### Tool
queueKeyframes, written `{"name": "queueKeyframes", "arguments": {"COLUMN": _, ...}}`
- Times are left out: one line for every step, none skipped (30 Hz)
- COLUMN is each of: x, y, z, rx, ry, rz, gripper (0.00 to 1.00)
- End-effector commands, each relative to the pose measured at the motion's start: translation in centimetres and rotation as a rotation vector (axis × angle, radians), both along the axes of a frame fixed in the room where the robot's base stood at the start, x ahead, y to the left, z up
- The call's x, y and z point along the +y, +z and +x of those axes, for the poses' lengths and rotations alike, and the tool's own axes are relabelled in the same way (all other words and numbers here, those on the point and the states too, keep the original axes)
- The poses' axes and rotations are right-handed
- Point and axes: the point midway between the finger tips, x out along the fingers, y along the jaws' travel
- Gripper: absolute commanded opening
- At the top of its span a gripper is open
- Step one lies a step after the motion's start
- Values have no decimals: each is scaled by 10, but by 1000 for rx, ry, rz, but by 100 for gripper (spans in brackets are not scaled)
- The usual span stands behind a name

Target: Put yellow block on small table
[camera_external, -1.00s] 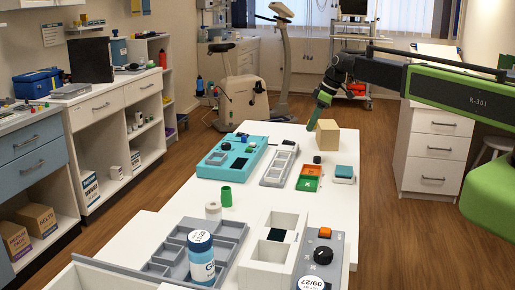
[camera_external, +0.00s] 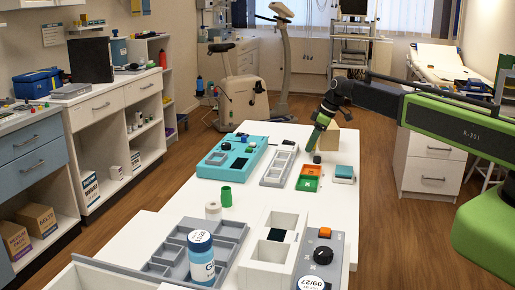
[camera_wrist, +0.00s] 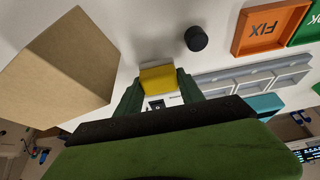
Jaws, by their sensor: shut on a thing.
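The yellow block (camera_wrist: 158,78) shows in the wrist view between my two dark green fingertips, which are shut on it. In the outside view my gripper (camera_external: 311,147) points down over the far part of the long white table (camera_external: 255,205), just left of a tan box. The yellow block cannot be made out there. I cannot tell whether it touches the tabletop. I cannot single out a separate small table in either view.
The tan box (camera_external: 345,141) stands close beside my gripper. A small black cylinder (camera_wrist: 196,38), an orange tray (camera_wrist: 268,30) and a grey compartment tray (camera_external: 279,166) are near it. A teal panel (camera_external: 232,158) is further left. Bare tabletop lies nearer the camera.

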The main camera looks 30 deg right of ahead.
Motion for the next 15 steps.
{"name": "queueKeyframes", "arguments": {"x": 0, "y": -18, "z": 0, "rx": 0, "ry": 0, "rz": 0, "gripper": 0}}
{"name": "queueKeyframes", "arguments": {"x": 0, "y": -20, "z": 0, "rx": 0, "ry": 0, "rz": 0, "gripper": 0}}
{"name": "queueKeyframes", "arguments": {"x": 0, "y": -21, "z": 0, "rx": 0, "ry": 0, "rz": 0, "gripper": 0}}
{"name": "queueKeyframes", "arguments": {"x": 0, "y": -20, "z": 0, "rx": 0, "ry": 0, "rz": 0, "gripper": 0}}
{"name": "queueKeyframes", "arguments": {"x": 0, "y": -18, "z": 0, "rx": 0, "ry": 0, "rz": 0, "gripper": 0}}
{"name": "queueKeyframes", "arguments": {"x": 0, "y": -16, "z": 0, "rx": 0, "ry": 0, "rz": 0, "gripper": 0}}
{"name": "queueKeyframes", "arguments": {"x": 0, "y": -16, "z": 0, "rx": 0, "ry": 0, "rz": 0, "gripper": 0}}
{"name": "queueKeyframes", "arguments": {"x": 0, "y": -16, "z": 0, "rx": 0, "ry": 0, "rz": 0, "gripper": 0}}
{"name": "queueKeyframes", "arguments": {"x": 0, "y": -16, "z": 0, "rx": 0, "ry": 0, "rz": 0, "gripper": 0}}
{"name": "queueKeyframes", "arguments": {"x": 0, "y": -16, "z": 0, "rx": 0, "ry": 0, "rz": 0, "gripper": 0}}
{"name": "queueKeyframes", "arguments": {"x": 0, "y": -18, "z": 0, "rx": 0, "ry": 0, "rz": 0, "gripper": 0}}
{"name": "queueKeyframes", "arguments": {"x": 0, "y": -19, "z": 0, "rx": 0, "ry": 0, "rz": 0, "gripper": 0}}
{"name": "queueKeyframes", "arguments": {"x": 0, "y": -21, "z": 0, "rx": 0, "ry": 0, "rz": 0, "gripper": 0}}
{"name": "queueKeyframes", "arguments": {"x": 0, "y": -20, "z": 0, "rx": 0, "ry": 0, "rz": 0, "gripper": 46}}
{"name": "queueKeyframes", "arguments": {"x": 0, "y": -19, "z": 0, "rx": 0, "ry": 0, "rz": 0, "gripper": 51}}
